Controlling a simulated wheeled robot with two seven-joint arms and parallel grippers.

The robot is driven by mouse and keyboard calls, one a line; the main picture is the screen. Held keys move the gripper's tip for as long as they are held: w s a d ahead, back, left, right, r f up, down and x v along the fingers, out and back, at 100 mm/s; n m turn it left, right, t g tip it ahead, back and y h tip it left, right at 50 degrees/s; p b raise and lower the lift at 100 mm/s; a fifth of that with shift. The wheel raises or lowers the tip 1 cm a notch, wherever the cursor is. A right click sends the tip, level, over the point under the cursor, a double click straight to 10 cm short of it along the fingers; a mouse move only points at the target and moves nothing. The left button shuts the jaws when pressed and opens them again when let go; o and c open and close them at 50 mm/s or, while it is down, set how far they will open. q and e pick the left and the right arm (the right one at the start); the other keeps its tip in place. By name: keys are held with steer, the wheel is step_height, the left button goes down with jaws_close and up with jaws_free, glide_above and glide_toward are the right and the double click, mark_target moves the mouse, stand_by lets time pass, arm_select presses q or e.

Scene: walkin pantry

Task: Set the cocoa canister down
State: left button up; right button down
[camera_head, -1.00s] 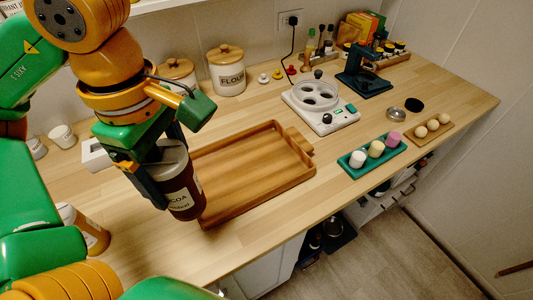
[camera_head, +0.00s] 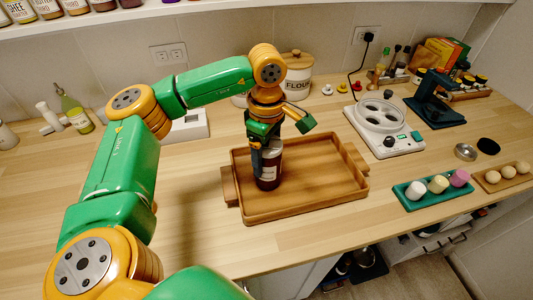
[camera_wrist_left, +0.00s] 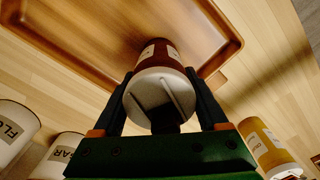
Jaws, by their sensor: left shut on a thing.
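The cocoa canister (camera_head: 269,172), brown with a pale lid and label, stands about upright within the left part of the wooden tray (camera_head: 345,196). My left gripper (camera_head: 262,158) is shut on it from above, with fingers on both sides. In the left wrist view the canister (camera_wrist_left: 155,95) shows lid-first between the fingers (camera_wrist_left: 160,100), with the tray (camera_wrist_left: 90,60) beyond it. I cannot tell whether its base touches the tray floor. My right gripper is not in view.
The flour canister (camera_head: 298,80) stands behind the tray. A white device with round wells (camera_head: 384,130) and a green tray of small jars (camera_head: 410,200) are at the right. A bottle (camera_head: 75,115) stands at the left back.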

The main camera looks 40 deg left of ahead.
arm_select(q)
steer(key=shift+f, duration=0.1)
steer(key=o, duration=1.1)
steer(key=shift+f, duration=0.1)
steer(key=o, duration=0.3)
steer(key=shift+o, duration=0.2)
steer(key=shift+r, duration=0.25)
step_height(320, 180, up, 6)
steer(key=shift+w+d+f, duration=0.1)
steer(key=shift+f, duration=0.1)
step_height(320, 180, up, 6)
steer(key=shift+r+p, duration=0.25)
steer(key=shift+p, duration=0.75)
